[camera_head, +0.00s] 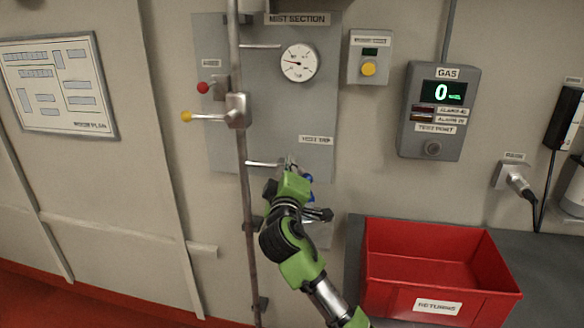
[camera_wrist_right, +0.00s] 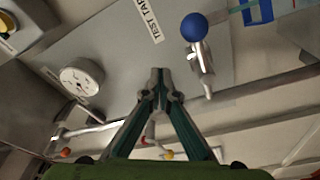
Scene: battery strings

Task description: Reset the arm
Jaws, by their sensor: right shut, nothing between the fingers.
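My right arm (camera_head: 296,262), green and black, reaches up from the bottom of the head view. Its right gripper (camera_head: 291,163) is in front of the lower part of the grey wall panel. In the right wrist view the fingertips (camera_wrist_right: 160,74) are together with nothing between them. A metal tap with a blue ball knob (camera_wrist_right: 194,27) is up and to the right of the fingertips there, and looks apart from them. In the head view the gripper partly hides this tap; only bits of blue show beside it. My left gripper is not in view.
A grey panel (camera_head: 210,50) carries a round gauge (camera_head: 299,62). A vertical pipe (camera_head: 243,165) with a yellow-tipped lever (camera_head: 187,116) runs just left of my gripper. A red bin (camera_head: 395,295) sits on the counter at right. A gas display (camera_head: 438,110) hangs above it.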

